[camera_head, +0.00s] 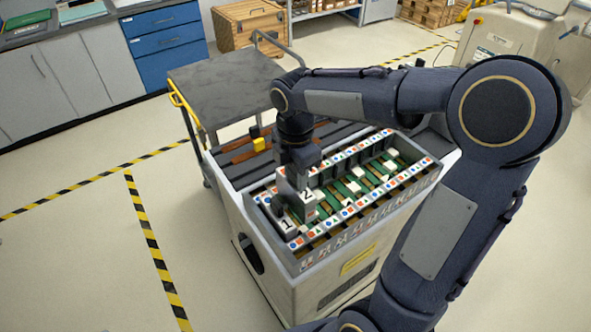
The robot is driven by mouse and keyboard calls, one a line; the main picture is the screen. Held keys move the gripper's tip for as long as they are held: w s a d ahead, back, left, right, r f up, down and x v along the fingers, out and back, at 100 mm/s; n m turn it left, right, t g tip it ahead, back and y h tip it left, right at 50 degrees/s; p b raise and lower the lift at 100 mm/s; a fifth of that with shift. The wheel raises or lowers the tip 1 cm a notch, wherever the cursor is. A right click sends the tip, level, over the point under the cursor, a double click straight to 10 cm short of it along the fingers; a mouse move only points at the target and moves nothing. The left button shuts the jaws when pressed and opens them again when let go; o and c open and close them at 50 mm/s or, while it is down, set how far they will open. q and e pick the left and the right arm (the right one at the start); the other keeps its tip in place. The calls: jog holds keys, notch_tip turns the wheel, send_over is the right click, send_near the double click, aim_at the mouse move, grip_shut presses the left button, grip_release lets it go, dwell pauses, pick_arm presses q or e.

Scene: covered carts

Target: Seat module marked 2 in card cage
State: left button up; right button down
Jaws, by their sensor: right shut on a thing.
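The module marked 2 (307,195) is a grey and white block with a green part, upright over the left end of the card cage. My right gripper (299,172) is shut on its top from above. The card cage (345,222) is the open top of a white cart, with strips of coloured symbols along its two long sides and green boards inside. The module marked 1 (287,227) sits at the near left corner, beside module 2. I cannot tell how deep module 2 stands in its slot. My left gripper is not in view.
Behind the cage, a dark grooved tray (228,168) holds brown bars and a yellow piece (257,139). A cart with a dark top (222,86) stands behind. The floor at left is clear, with striped tape (152,240).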

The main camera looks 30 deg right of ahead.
jog(key=shift+f+b, duration=2.15)
jog(key=shift+f, duration=1.4)
jog(key=c, duration=0.8)
grip_release()
jog(key=shift+c, duration=0.2)
notch_tip(320, 180, up, 8)
jog(key=shift+f, duration=0.1)
jog(key=shift+s, duration=0.1)
